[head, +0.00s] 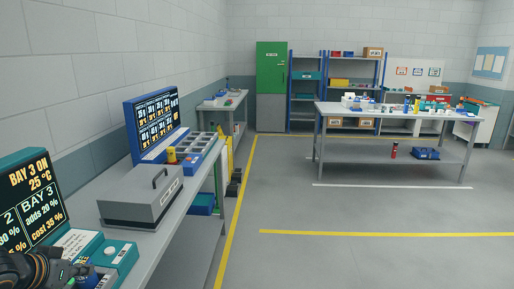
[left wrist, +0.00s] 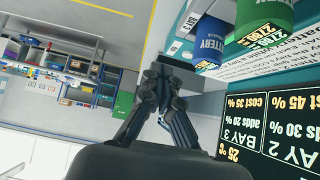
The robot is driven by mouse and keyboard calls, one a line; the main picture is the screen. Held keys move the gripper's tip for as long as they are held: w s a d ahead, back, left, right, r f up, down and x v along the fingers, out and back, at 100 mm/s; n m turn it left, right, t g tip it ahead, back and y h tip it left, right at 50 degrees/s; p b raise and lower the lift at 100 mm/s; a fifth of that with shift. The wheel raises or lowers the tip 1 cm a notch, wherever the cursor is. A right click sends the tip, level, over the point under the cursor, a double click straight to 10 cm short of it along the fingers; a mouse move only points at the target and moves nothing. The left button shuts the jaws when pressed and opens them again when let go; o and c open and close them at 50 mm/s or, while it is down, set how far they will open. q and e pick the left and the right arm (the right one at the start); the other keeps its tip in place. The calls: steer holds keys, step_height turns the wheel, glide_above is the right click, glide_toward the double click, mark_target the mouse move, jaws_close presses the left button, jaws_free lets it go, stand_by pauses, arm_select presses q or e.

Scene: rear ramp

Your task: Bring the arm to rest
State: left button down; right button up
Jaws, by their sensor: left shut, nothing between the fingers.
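My left gripper (head: 78,270) is low at the left edge of the head view, in front of a teal console (head: 122,252) with a white knob or button. In the left wrist view the fingers of my left gripper (left wrist: 166,72) are together with nothing between them. The console's dark screen (head: 28,185) reads "BAY 3 ON 25 °C"; its text shows upside down in the left wrist view (left wrist: 275,130). I cannot tell whether the fingertips touch the console. My right gripper is not in view.
A grey lidded box (head: 140,208) with a handle stands on the bench beyond the console. A blue-framed screen (head: 128,128) and a compartment tray (head: 208,143) are farther along. A blue battery (left wrist: 209,42) is near my left fingers. Open floor (head: 330,255) lies right.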

arm_select(q)
steer(key=s+d+f+m+g+h, duration=0.1)
steer(key=s+d+f+m, duration=0.1)
steer(key=s+d+f, duration=0.55)
steer(key=s+d+f+m+g, duration=0.15)
steer(key=s+d+f, duration=0.25)
steer(key=d+f, duration=0.5)
steer(key=s+d+f+n+g+y, duration=0.1)
steer(key=s+f+g, duration=0.15)
steer(key=s, duration=0.55)
steer(key=s+d+f+n+g, duration=0.15)
steer(key=s+f, duration=0.25)
steer(key=s, duration=0.4)
steer(key=s+a+f+x, duration=0.1)
steer(key=s+x, duration=0.2)
steer(key=x, duration=0.9)
steer(key=s+x, duration=0.3)
steer(key=x, duration=0.9)
steer(key=s+a+f+g, duration=0.1)
steer(key=s+a+f, duration=0.2)
steer(key=s+f, duration=1.4)
steer(key=shift+s+f+m+g+y, duration=0.15)
steer(key=shift+f+m+g+y, duration=0.1)
steer(key=shift+m+g+y, duration=0.1)
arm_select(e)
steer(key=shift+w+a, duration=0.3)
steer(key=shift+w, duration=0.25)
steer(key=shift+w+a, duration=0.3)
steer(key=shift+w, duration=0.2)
